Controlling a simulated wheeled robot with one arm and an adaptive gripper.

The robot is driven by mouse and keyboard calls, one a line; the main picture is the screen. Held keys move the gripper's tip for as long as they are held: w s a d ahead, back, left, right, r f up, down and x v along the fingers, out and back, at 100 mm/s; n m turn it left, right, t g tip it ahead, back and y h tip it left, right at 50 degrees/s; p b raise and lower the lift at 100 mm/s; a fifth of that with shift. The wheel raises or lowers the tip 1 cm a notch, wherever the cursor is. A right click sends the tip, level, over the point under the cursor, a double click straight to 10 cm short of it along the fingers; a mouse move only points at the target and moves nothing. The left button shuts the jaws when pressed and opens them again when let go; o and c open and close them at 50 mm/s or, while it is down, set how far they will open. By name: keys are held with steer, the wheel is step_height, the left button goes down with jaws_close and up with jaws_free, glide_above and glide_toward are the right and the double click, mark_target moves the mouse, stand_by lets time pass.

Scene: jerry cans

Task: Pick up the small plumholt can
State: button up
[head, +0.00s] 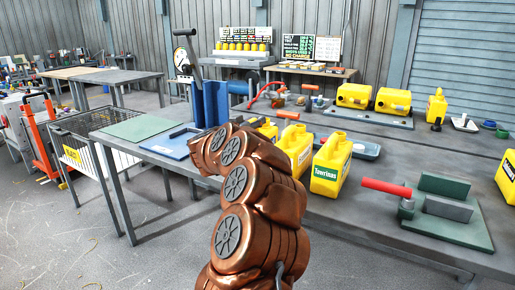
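Several yellow cans are in the head view, and I cannot read the name plumholt on any of them. A larger can (330,166) at the front edge of the bench has a green and white label that seems to read "Tawrinas". Another yellow can (297,146) stands just behind it to the left. A small yellow can (268,129) shows partly, just beyond the end of my copper arm. A dark part (257,122) beside it may be my gripper. My arm hides most of it, so its fingers cannot be made out.
Two yellow cans (354,95) (393,101) rest on a grey tray, with a smaller can (437,107) to their right. A red-handled clamp (388,188) and green block (444,187) stand at front right. A blue upright fixture (210,103) stands left. The bench between is partly clear.

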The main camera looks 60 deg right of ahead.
jaws_close()
stand_by(0.5)
